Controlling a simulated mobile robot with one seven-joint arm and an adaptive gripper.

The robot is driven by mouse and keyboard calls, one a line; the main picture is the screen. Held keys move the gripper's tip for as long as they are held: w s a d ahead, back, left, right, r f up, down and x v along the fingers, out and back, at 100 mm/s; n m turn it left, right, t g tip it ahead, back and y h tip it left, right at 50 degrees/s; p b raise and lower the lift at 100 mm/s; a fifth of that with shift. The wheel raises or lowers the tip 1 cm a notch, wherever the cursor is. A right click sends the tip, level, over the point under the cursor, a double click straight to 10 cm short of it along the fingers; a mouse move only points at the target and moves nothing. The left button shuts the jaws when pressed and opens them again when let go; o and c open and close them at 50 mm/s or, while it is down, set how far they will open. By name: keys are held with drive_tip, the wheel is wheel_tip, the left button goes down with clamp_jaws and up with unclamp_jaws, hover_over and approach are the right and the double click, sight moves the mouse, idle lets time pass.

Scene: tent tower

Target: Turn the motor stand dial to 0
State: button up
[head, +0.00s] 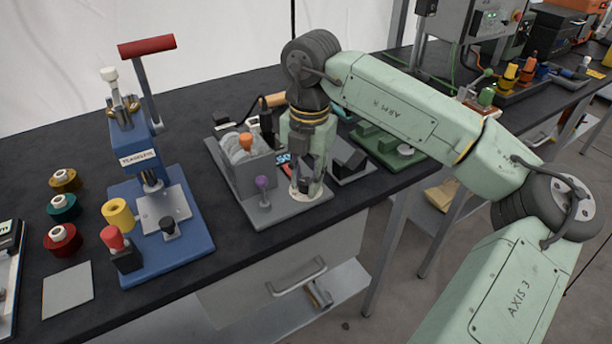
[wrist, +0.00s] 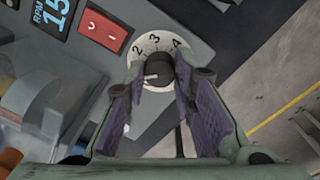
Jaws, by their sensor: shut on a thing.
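The motor stand (head: 284,214) is a grey unit on the dark bench in the head view. Its dial (wrist: 150,42) shows in the wrist view as a white ring with the numerals 2, 3 and 4 and a dark knob (wrist: 159,68). A white line on the knob points left, below the 2; the numeral there is hidden by a finger. My gripper (head: 301,180) points down over the stand's right front. In the wrist view my gripper (wrist: 158,80) has its purple-padded fingers on both sides of the knob, shut on it. The ring's lower part is hidden.
A red rocker switch (wrist: 102,24) and a blue RPM display (wrist: 54,12) sit beside the dial. A blue press (head: 165,225) stands further left; a green fixture (head: 390,150) is behind right.

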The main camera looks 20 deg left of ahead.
clamp_jaws()
drive_tip(key=shift+f+n+b, duration=0.1)
drive_tip(key=shift+n+b, duration=0.3)
drive_tip(key=shift+b, duration=0.05)
drive_tip(key=n+b, duration=0.2)
drive_tip(key=n, duration=0.1)
drive_tip(key=n+b, duration=0.1)
drive_tip(key=n, duration=0.3)
drive_tip(key=shift+n+b, duration=0.35)
drive_tip(key=shift+n, duration=0.35)
drive_tip(key=o, duration=0.7)
unclamp_jaws()
drive_tip(key=shift+r, duration=0.2)
